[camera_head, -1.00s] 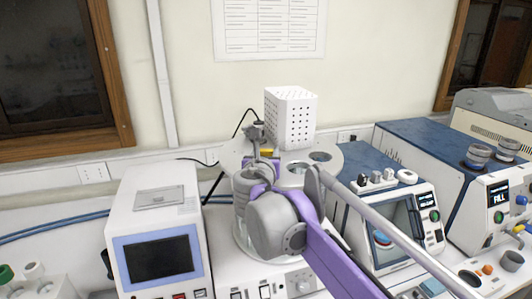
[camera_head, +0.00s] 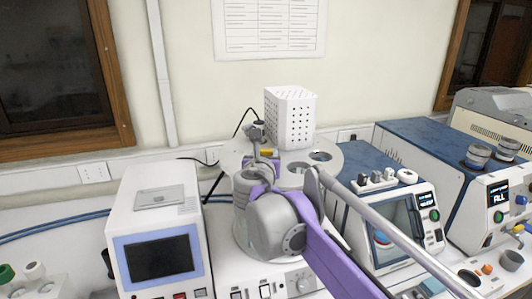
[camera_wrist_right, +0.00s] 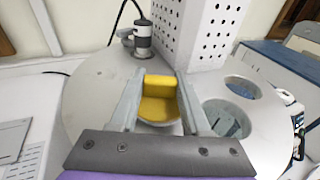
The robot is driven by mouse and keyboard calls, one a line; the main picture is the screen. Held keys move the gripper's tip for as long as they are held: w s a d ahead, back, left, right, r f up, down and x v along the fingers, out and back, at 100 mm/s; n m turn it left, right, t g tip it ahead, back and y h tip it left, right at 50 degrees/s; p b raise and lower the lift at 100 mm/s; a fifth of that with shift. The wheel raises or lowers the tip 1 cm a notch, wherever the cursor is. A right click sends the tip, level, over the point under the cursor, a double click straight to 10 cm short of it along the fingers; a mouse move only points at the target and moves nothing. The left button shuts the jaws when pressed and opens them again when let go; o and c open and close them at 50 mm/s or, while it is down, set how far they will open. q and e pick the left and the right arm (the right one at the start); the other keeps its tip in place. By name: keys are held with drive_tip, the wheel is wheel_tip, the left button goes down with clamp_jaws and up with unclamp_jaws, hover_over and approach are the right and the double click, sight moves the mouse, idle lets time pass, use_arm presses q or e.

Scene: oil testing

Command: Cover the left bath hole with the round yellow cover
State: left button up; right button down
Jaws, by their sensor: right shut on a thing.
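The round yellow cover (camera_wrist_right: 158,105) is between the two fingers of my right gripper (camera_wrist_right: 160,90) in the right wrist view. The gripper is shut on its upright yellow part. In the head view only a small strip of the cover (camera_head: 267,153) shows beside my right gripper (camera_head: 264,160). The cover is over the left part of the round grey bath top (camera_wrist_right: 92,95); whether it touches the top I cannot tell. The left bath hole is hidden under the cover and gripper. Two other holes in the top are open. My left gripper is not in view.
A white perforated box (camera_head: 290,118) stands on the bath top behind the gripper. A black and grey fitting (camera_wrist_right: 142,38) rises behind the cover. A white instrument with a screen (camera_head: 158,245) is at the left, and a blue-topped instrument (camera_head: 375,170) at the right.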

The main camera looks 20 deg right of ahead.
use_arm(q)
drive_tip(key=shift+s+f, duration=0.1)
use_arm(e)
drive_tip(key=shift+f, duration=0.15)
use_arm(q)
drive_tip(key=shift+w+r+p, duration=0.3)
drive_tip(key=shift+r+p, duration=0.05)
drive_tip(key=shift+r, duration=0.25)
use_arm(e)
drive_tip(key=shift+r, duration=0.8)
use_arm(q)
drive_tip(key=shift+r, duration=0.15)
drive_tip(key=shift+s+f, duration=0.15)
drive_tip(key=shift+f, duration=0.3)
use_arm(e)
drive_tip(key=shift+f, duration=0.8)
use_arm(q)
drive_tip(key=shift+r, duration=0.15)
use_arm(e)
drive_tip(key=shift+r, duration=0.25)
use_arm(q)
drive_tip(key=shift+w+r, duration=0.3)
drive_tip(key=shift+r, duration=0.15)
use_arm(e)
drive_tip(key=shift+r, duration=0.6)
use_arm(q)
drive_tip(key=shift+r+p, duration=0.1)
drive_tip(key=shift+p, duration=0.2)
